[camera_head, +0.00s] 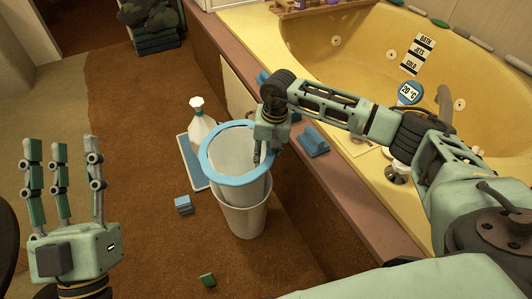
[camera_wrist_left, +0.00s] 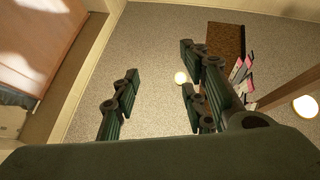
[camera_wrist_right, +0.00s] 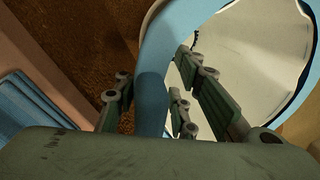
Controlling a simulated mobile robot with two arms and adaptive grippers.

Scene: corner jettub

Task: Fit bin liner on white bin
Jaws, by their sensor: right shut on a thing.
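The white bin (camera_head: 243,221) stands upright on the brown carpet beside the tub. The bin liner, pale with a wide blue rim (camera_head: 213,172), is over the bin's mouth, its lower end at or inside the opening; I cannot tell how deep. Its rim sits clearly above the bin's rim. My right gripper (camera_head: 264,150) is shut on the right side of the blue rim. In the right wrist view the rim (camera_wrist_right: 154,75) passes between the fingers. My left gripper (camera_head: 64,165) is open and empty at the far left, fingers pointing up, away from the bin.
A white bottle (camera_head: 199,126) stands behind the bin near a blue-edged flat board (camera_head: 187,157). A blue block (camera_head: 183,205) and a green block (camera_head: 208,280) lie on the carpet. The yellow tub (camera_head: 320,65) and its ledge (camera_head: 345,190) border the right side.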

